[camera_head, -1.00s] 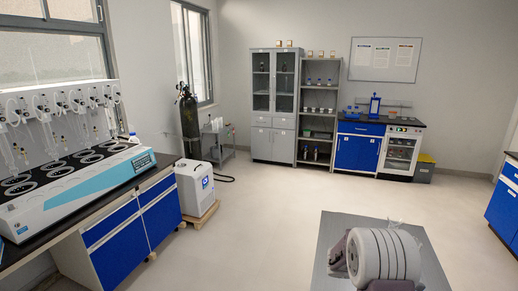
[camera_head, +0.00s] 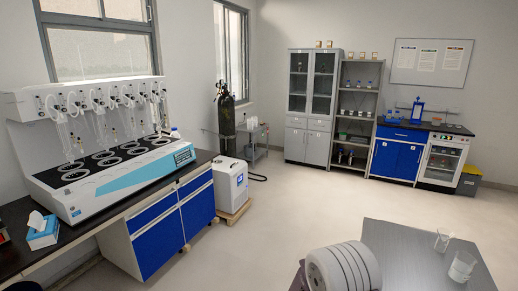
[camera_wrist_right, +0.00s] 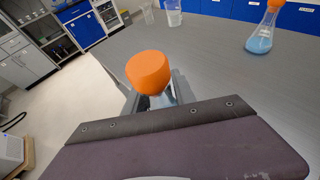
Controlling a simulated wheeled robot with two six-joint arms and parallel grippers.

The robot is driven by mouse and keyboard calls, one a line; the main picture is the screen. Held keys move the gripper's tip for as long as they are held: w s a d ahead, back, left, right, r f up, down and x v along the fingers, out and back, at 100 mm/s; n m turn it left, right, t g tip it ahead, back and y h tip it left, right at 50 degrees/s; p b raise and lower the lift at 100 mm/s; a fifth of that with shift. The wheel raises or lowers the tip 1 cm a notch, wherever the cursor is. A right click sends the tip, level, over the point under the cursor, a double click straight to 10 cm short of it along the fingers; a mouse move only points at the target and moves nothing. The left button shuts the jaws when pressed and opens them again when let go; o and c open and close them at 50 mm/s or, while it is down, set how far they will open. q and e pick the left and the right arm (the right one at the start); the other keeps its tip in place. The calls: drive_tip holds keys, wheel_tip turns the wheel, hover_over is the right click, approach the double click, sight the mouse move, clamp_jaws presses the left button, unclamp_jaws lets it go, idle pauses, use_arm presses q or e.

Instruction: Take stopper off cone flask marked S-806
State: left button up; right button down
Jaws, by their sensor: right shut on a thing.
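In the right wrist view, an orange stopper (camera_wrist_right: 149,72) sits between the fingers of my right gripper (camera_wrist_right: 158,98), which is shut on it. Below the stopper a small pale, glassy patch shows; I cannot tell whether it is the stopper's lower part or a flask neck. A cone flask (camera_wrist_right: 260,38) with blue liquid and its own orange stopper (camera_wrist_right: 276,4) stands apart on the dark table (camera_wrist_right: 215,65). No S-806 marking can be read on either. My left gripper is not in view.
Two clear beakers stand on the dark table (camera_head: 400,262): one (camera_head: 442,240) farther back and one (camera_head: 461,266) nearer. The distiller (camera_head: 120,172) and a tissue box (camera_head: 43,232) are on the left bench. The floor between is clear.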

drive_tip(key=s+a+f+n+t+y, duration=0.1)
drive_tip(key=s+a+f, duration=0.2)
drive_tip(key=a, duration=0.3)
drive_tip(key=s+a+f+n+t, duration=0.2)
drive_tip(key=s+a+f, duration=0.2)
drive_tip(key=a, duration=0.3)
drive_tip(key=shift+s+y, duration=0.4)
drive_tip(key=shift+s, duration=0.5)
drive_tip(key=shift+a, duration=0.1)
